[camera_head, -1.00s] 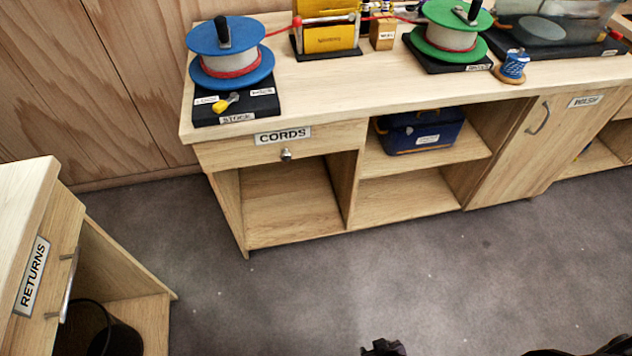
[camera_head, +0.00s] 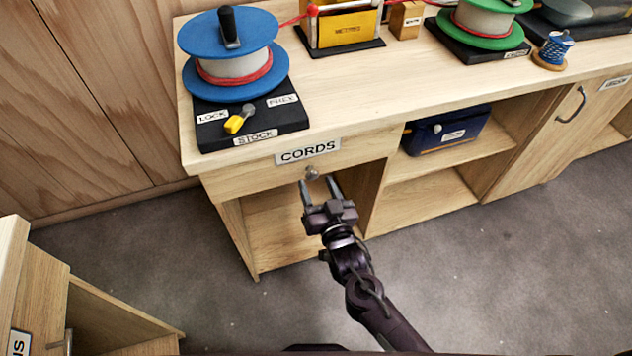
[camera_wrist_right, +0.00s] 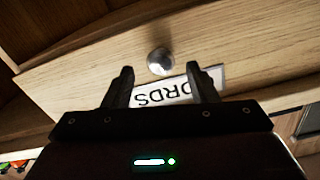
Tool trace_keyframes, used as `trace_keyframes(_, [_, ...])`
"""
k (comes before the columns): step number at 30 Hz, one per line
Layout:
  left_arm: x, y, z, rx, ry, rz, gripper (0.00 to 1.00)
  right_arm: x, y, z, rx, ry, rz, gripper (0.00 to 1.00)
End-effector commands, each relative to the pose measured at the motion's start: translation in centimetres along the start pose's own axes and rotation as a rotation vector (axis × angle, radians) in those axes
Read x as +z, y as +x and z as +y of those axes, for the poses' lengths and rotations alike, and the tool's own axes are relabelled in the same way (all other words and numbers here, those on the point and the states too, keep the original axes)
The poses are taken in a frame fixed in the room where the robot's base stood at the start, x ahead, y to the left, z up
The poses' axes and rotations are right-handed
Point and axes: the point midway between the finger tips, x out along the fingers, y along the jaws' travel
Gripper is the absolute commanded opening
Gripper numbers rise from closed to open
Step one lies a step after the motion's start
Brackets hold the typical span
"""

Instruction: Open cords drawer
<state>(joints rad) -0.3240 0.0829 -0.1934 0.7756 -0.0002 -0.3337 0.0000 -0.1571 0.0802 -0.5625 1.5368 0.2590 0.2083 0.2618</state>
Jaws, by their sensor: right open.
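The cords drawer (camera_head: 258,179) is shut, flush in the bench front under the worktop. Its CORDS label (camera_head: 308,151) sits above a small round metal knob (camera_head: 312,173). My right gripper (camera_head: 318,185) is open, with its two fingers pointing at the drawer front close to the knob. In the right wrist view the knob (camera_wrist_right: 160,61) lies beyond the fingertips, roughly centred between them, and the upside-down label (camera_wrist_right: 180,92) shows between the fingers. The right gripper (camera_wrist_right: 163,78) holds nothing. My left gripper is not in view.
A blue cord reel (camera_head: 230,50) on a black STOCK base (camera_head: 285,112) stands on the worktop above the drawer. A blue case (camera_head: 445,130) sits on the shelf to the right. Another cabinet (camera_head: 40,290) stands at the lower left. Grey floor lies between.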

Motion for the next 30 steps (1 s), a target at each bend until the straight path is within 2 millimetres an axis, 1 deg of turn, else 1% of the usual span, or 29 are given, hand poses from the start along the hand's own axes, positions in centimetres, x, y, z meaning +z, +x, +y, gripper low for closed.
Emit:
trace_keyframes(1, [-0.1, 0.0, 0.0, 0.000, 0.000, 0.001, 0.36, -0.1, 0.7, 0.0, -0.001, 0.000, 0.002, 0.52])
trace_keyframes(4, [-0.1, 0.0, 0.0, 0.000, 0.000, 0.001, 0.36, 0.0, 1.4, 0.0, -0.001, -0.001, 0.001, 0.52])
trace_keyframes(13, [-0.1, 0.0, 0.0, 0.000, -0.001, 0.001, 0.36, 0.1, 1.7, 0.0, 0.000, 0.000, -0.002, 0.52])
trace_keyframes(14, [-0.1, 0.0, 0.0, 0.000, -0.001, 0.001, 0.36, 0.1, 1.7, 0.0, 0.000, 0.000, -0.002, 0.51])
trace_keyframes(25, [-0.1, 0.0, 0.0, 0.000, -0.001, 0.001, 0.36, 0.1, 1.7, 0.0, 0.000, 0.000, -0.002, 0.03])
trace_keyframes(26, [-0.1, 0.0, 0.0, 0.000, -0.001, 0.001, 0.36, 0.1, 1.7, 0.0, 0.000, 0.000, -0.002, 0.00])
trace_keyframes(30, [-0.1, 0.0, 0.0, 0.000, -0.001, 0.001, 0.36, 0.1, 1.7, 0.0, 0.000, 0.000, -0.002, 0.00])
